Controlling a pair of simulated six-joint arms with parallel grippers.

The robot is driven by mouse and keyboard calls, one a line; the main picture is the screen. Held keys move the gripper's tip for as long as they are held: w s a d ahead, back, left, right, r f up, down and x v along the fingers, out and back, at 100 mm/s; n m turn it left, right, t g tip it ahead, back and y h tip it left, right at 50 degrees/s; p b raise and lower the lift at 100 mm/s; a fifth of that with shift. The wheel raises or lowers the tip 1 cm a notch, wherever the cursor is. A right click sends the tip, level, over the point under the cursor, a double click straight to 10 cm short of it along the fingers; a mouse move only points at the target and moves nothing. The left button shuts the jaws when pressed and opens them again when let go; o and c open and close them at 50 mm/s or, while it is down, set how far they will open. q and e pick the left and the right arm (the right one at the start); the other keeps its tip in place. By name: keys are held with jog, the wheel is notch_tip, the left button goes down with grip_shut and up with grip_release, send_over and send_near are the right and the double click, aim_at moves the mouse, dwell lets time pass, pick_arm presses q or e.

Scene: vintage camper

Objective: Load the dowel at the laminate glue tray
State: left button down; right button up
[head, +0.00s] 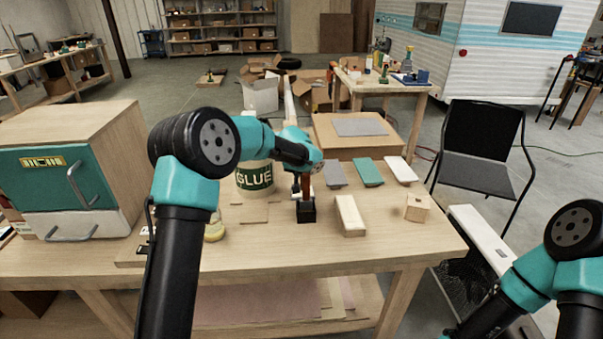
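My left arm reaches over the middle of the workbench, and its gripper (305,194) points down there. A reddish-brown upright piece (306,183) shows at the gripper, just above a small black block (306,213). I cannot tell whether this piece is the dowel, or whether the fingers are closed on it. A glue bucket (254,181) stands behind my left arm, partly hidden. Grey (335,173), teal (367,172) and white (400,170) laminate pieces lie at the back right of the bench. I cannot make out a glue tray for certain. My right gripper is out of the picture.
A pale wooden block (350,216) and a small wooden cube with a hole (416,208) sit on the right of the bench. A teal-fronted cabinet (65,175) fills the left. A yellow roll (214,231) is partly behind my arm. A cardboard box (365,137) stands behind.

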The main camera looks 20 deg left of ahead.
pick_arm(q)
jog(key=shift+f, duration=0.4)
dwell(0.8)
jog(key=shift+r, duration=0.15)
notch_tip(320, 180, up, 7)
dwell(0.9)
dwell(0.5)
